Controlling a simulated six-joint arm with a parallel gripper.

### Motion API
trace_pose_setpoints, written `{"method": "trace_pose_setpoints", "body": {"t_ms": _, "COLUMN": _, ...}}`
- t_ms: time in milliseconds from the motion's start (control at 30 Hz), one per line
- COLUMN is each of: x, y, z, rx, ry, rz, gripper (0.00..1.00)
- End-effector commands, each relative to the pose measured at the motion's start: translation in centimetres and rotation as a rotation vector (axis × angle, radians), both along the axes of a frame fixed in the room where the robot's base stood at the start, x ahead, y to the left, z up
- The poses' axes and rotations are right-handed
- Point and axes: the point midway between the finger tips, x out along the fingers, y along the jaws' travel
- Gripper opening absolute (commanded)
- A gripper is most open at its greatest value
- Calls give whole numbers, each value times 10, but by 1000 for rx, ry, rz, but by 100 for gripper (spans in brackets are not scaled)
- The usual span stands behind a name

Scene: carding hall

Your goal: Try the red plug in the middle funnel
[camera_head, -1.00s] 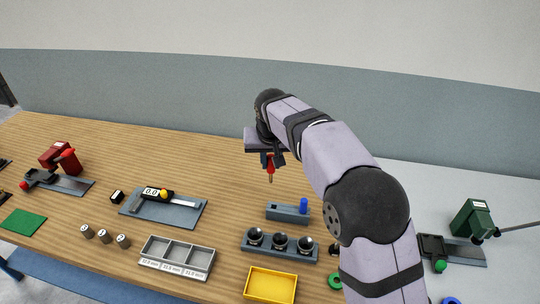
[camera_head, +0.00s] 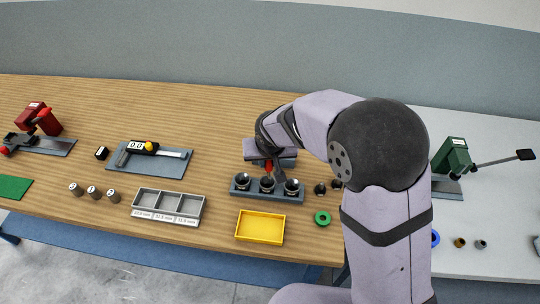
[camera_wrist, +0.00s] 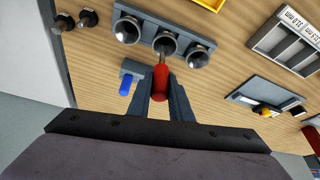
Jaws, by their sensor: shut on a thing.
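My gripper (camera_wrist: 162,92) is shut on the red plug (camera_wrist: 160,83), which has a red handle and a thin metal tip. The red handle also shows in the head view (camera_head: 268,165). The dark grey block (camera_head: 248,195) carries three funnels in a row: the left funnel (camera_head: 243,180), the middle funnel (camera_head: 267,185) and the right funnel (camera_head: 291,187). The middle funnel also shows in the wrist view (camera_wrist: 165,43). The plug's tip points at the middle funnel and overlaps its mouth. I cannot tell whether it is inside or just above.
A blue plug (camera_wrist: 125,87) stands in a grey holder (camera_wrist: 131,68) beside my gripper. A yellow tray (camera_head: 260,225) lies in front of the funnels, a grey compartment tray (camera_head: 168,203) to their left. Black knobs (camera_head: 320,189) and a green ring (camera_head: 322,218) are at the right.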

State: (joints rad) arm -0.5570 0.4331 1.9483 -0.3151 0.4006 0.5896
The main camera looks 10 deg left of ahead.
Motion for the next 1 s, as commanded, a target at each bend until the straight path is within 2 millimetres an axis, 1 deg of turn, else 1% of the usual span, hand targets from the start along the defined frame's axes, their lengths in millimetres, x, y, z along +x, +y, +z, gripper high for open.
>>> {"method": "trace_pose_setpoints", "body": {"t_ms": 133, "x": 5, "y": 7, "z": 2, "rx": 0, "ry": 1, "rz": -24, "gripper": 0}}
{"method": "trace_pose_setpoints", "body": {"t_ms": 467, "x": 5, "y": 6, "z": 0, "rx": -1, "ry": 2, "rz": -39, "gripper": 0}}
{"method": "trace_pose_setpoints", "body": {"t_ms": 667, "x": 5, "y": 6, "z": -8, "rx": -1, "ry": 2, "rz": -39, "gripper": 0}}
{"method": "trace_pose_setpoints", "body": {"t_ms": 1000, "x": 5, "y": 6, "z": -31, "rx": -2, "ry": 3, "rz": -38, "gripper": 0}}
